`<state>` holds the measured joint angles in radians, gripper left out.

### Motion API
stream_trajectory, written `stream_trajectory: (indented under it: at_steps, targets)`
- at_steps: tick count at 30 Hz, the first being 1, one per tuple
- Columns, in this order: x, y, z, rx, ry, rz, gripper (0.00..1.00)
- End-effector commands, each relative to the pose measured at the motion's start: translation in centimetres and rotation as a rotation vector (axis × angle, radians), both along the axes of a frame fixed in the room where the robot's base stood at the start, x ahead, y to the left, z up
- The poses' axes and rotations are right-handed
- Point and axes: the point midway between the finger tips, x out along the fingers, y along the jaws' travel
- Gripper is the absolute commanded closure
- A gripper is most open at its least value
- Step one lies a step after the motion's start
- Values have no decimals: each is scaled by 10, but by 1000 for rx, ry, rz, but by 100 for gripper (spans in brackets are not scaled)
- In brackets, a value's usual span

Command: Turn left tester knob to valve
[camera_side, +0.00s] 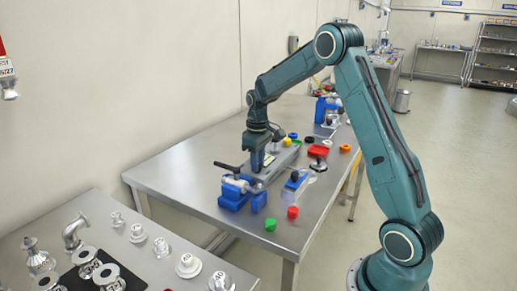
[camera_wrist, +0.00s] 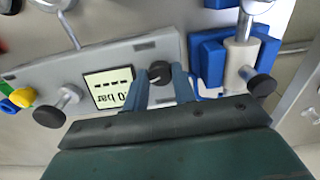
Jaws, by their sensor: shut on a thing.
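The tester (camera_wrist: 110,62) is a long grey panel with a lit display (camera_wrist: 108,87), which shows dashes and "0 bar" upside down or sideways to me. A small round black knob (camera_wrist: 159,70) with a pale pointer mark sits beside the display. My gripper (camera_wrist: 161,78) has one blue finger on each side of this knob and is shut on it. I cannot read any valve mark around the knob. In the side view my gripper (camera_side: 257,166) points down at the near end of the grey tester (camera_side: 284,158), and the arm hides the knob.
A blue vise (camera_side: 236,190) with a black handle stands close beside the tester; it also shows in the wrist view (camera_wrist: 212,58). Green (camera_side: 270,225) and red (camera_side: 292,212) caps lie near the table's front edge. A second table with metal fittings (camera_side: 186,265) stands at the lower left.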

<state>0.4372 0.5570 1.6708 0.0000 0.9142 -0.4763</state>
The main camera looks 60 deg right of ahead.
Motion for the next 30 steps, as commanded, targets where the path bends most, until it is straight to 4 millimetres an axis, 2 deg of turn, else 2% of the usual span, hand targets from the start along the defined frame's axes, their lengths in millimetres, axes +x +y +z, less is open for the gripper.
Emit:
stream_trajectory:
  at_steps: [30]
  targets:
    - [1,1,2,0,-3,-935,96]
